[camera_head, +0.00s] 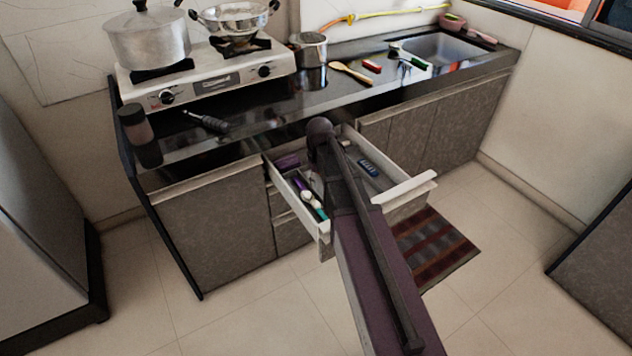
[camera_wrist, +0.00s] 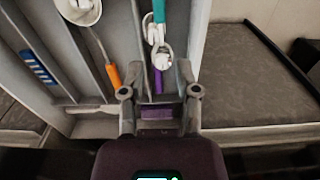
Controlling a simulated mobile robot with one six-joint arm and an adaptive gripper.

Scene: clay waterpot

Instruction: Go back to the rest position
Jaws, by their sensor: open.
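My gripper (camera_wrist: 160,93) is open, its two fingers apart at the lower middle of the wrist view. It is over the edge of a pulled-out drawer (camera_wrist: 92,128), with nothing held. A teal-handled utensil (camera_wrist: 158,14) and a purple item (camera_wrist: 158,78) lie ahead of and between the fingers in a drawer compartment. In the head view my arm covers the middle of the drawer (camera_head: 405,189) and hides most of my gripper.
An orange-handled utensil (camera_wrist: 113,75) and a blue item (camera_wrist: 39,67) lie in the drawer. The counter (camera_head: 272,116) above holds a stove (camera_head: 205,78), a dark pepper mill (camera_head: 131,123) and a metal pot (camera_head: 309,48). A striped mat (camera_head: 432,247) lies on the floor. Floor at front left is clear.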

